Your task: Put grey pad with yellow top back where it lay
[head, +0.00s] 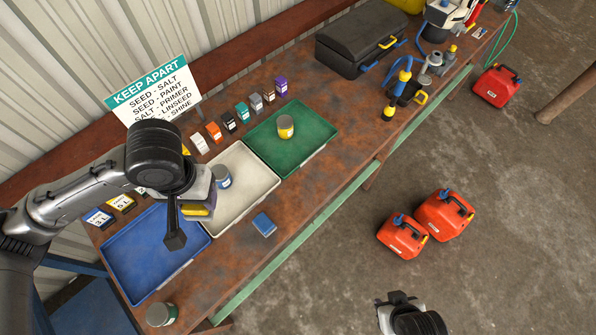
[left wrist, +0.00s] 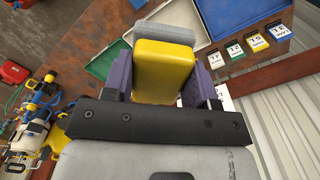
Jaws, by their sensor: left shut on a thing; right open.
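The grey pad with yellow top (left wrist: 163,68) is between the purple-grey fingers of my left gripper (left wrist: 160,80), which is shut on it. In the left wrist view its yellow side faces the camera and its grey layer is beyond. In the head view a yellow part of the pad (head: 197,209) shows under my left gripper (head: 199,196), above the blue tray (head: 122,252) and the white tray (head: 240,160) where they meet. Part of the pad is hidden by the fingers. My right gripper (head: 397,300) is open and empty, over the floor at the bottom right.
A blue block (head: 264,224) lies on the rusty bench (head: 300,200) near its front edge. A can (head: 222,177) stands in the white tray, a yellow-banded can (head: 285,127) in the green tray (head: 308,151), another can (head: 160,314) left. A sign (head: 150,88) stands behind.

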